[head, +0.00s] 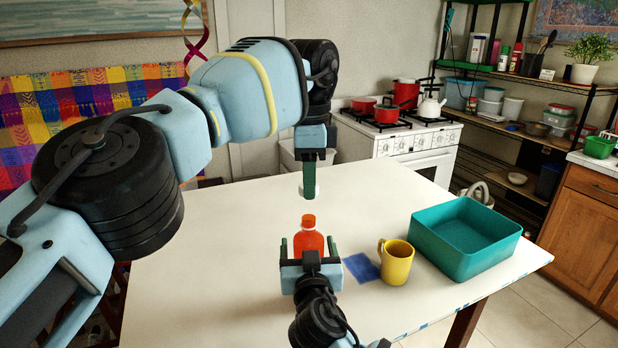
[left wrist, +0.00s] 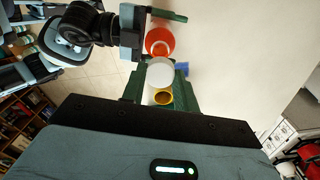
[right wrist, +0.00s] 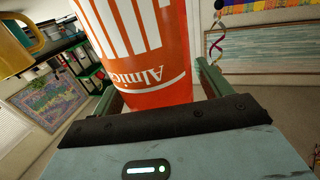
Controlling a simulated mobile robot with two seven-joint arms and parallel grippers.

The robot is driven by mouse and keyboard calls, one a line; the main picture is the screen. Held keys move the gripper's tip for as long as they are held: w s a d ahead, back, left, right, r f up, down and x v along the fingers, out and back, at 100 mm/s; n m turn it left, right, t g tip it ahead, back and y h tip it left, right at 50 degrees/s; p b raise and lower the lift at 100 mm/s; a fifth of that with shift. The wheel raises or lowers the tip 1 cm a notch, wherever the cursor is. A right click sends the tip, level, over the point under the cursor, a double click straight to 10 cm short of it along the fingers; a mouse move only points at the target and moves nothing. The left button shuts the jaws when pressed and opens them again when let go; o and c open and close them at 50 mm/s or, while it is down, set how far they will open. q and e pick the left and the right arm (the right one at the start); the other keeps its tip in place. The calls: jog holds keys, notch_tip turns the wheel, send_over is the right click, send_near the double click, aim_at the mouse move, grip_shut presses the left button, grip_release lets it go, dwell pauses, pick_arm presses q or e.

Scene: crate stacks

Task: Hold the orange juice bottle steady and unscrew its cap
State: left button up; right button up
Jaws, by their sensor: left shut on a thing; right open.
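The orange juice bottle (head: 309,241) stands upright on the white table. It fills much of the right wrist view (right wrist: 143,45), its orange and white label showing. My right gripper (head: 308,247) is open, with one finger on each side of the bottle. My left gripper (head: 309,184) points down above the table, beyond the bottle and apart from it. It is shut on a round white cap (left wrist: 160,73), which shows between the fingers in the left wrist view. The bottle also shows there (left wrist: 160,38), its top without a white cap.
A yellow mug (head: 396,263) stands right of the bottle, with a blue square (head: 361,267) lying between them. A teal crate (head: 466,258) is farther right. The left part of the table (head: 210,270) is clear. A stove and shelves stand behind.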

pick_arm(q)
jog(key=shift+w+f, duration=0.1)
jog(key=shift+f, duration=0.25)
jog(key=shift+w+f+g+b, duration=0.15)
jog(key=shift+w+f+b, duration=0.1)
jog(key=shift+f, duration=0.55)
jog(key=shift+w+f+g+b, duration=0.15)
jog(key=shift+f+b, duration=0.1)
jog(key=shift+f, duration=0.5)
pick_arm(e)
jog(key=s, duration=1.2)
jog(key=shift+d, duration=0.45)
pick_arm(q)
jog(key=shift+s, duration=0.15)
pick_arm(e)
jog(key=shift+s+f, duration=0.1)
